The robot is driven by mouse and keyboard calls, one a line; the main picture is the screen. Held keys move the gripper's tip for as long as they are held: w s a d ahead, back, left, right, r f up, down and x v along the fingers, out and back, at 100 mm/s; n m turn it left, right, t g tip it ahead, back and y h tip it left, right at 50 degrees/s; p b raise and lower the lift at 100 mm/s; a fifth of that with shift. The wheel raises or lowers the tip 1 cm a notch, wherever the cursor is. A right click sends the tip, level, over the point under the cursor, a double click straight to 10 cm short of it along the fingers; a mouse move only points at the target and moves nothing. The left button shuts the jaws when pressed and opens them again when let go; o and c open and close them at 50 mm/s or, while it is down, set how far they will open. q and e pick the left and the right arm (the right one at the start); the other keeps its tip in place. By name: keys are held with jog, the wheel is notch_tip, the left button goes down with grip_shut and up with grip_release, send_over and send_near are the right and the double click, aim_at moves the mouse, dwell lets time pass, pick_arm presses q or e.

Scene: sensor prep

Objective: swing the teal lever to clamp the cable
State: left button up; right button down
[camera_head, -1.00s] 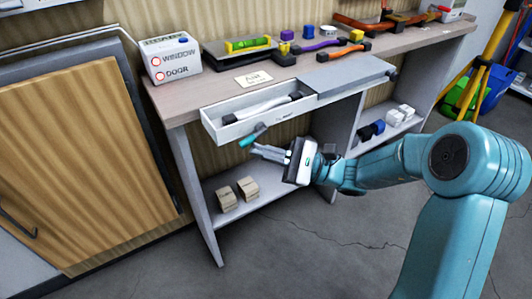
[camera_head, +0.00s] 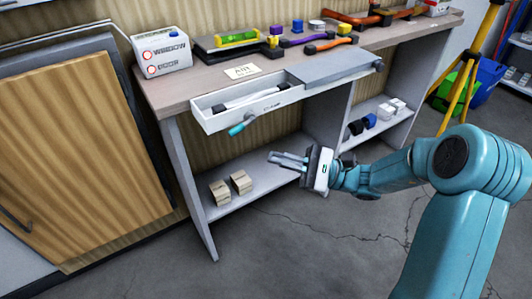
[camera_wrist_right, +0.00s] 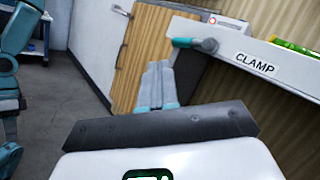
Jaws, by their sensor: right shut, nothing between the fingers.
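The teal lever (camera_head: 237,129) sticks out from the front of a white tray (camera_head: 209,121) at the bench edge, its handle angled down and left. It also shows in the right wrist view (camera_wrist_right: 184,43), beside a label reading CLAMP. A pale, dark-ended piece (camera_head: 252,98) lies in the tray; I cannot tell whether it is the cable. My right gripper (camera_head: 272,157) is shut and empty, below and right of the lever and apart from it. In the wrist view its fingers (camera_wrist_right: 160,68) are together, with the lever beyond them. My left gripper is not in view.
The bench (camera_head: 185,92) carries a labelled box (camera_head: 163,54), a green level (camera_head: 237,38) and several tools. Two small wooden blocks (camera_head: 241,181) sit on the lower shelf. A wooden cabinet door (camera_head: 85,150) stands at left. The floor in front is clear.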

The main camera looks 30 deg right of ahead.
jog(key=v, duration=0.6)
jog(key=shift+w+r+p, duration=0.1)
jog(key=shift+w+p, duration=0.05)
jog(key=shift+p, duration=0.2)
